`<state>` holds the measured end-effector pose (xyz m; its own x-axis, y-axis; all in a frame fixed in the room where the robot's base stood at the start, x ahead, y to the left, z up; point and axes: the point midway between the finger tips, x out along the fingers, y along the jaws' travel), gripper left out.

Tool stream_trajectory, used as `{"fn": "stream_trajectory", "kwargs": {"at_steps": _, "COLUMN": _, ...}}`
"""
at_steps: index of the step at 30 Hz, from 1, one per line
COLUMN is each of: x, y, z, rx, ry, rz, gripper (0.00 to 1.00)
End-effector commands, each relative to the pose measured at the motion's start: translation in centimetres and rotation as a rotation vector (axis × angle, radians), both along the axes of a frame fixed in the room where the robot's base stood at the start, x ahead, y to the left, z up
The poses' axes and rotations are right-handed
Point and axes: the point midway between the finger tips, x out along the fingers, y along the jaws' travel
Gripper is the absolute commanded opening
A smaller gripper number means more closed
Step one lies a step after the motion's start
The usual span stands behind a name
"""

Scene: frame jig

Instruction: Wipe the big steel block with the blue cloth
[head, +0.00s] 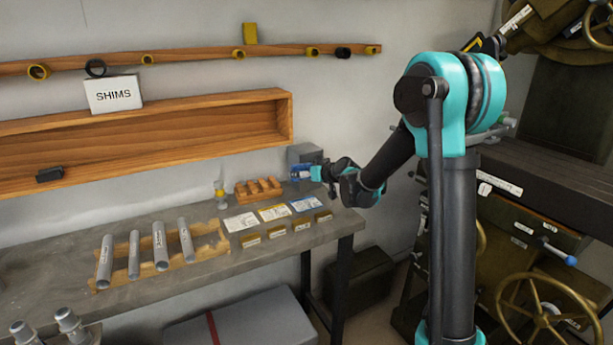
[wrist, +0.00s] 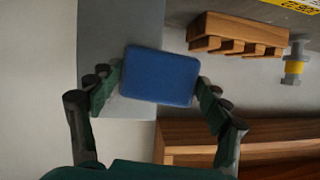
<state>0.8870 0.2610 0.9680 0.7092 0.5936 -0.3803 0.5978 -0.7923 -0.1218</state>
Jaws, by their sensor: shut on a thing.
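The big steel block (head: 304,153) is a grey box at the back right end of the bench. In the wrist view its plain grey face (wrist: 105,32) fills the upper left. The blue cloth (wrist: 160,75) is a folded pad with rounded corners, held between the two fingers of my gripper (wrist: 158,95).
A slotted wooden rack (head: 258,189) stands left of the block, with a yellow-banded fitting (head: 220,194) beyond it. Cards (head: 274,212) and small labelled blocks lie in front. Metal rods (head: 160,246) rest on a wooden cradle. A wooden shelf (head: 200,152) runs along the wall.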

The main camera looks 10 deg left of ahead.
Motion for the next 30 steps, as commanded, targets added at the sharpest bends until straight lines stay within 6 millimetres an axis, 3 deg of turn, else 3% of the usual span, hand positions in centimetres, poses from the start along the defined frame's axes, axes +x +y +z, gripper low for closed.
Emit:
{"fn": "stream_trajectory", "kwargs": {"at_steps": 6, "x": -0.1, "y": -0.1, "z": 1.4, "rx": 0.001, "ry": -0.001, "rz": 0.0, "gripper": 0.54}}
{"fn": "stream_trajectory", "kwargs": {"at_steps": 30, "x": 2.7, "y": -3.2, "z": 1.4, "rx": 0.001, "ry": -0.001, "rz": -0.002, "gripper": 0.54}}
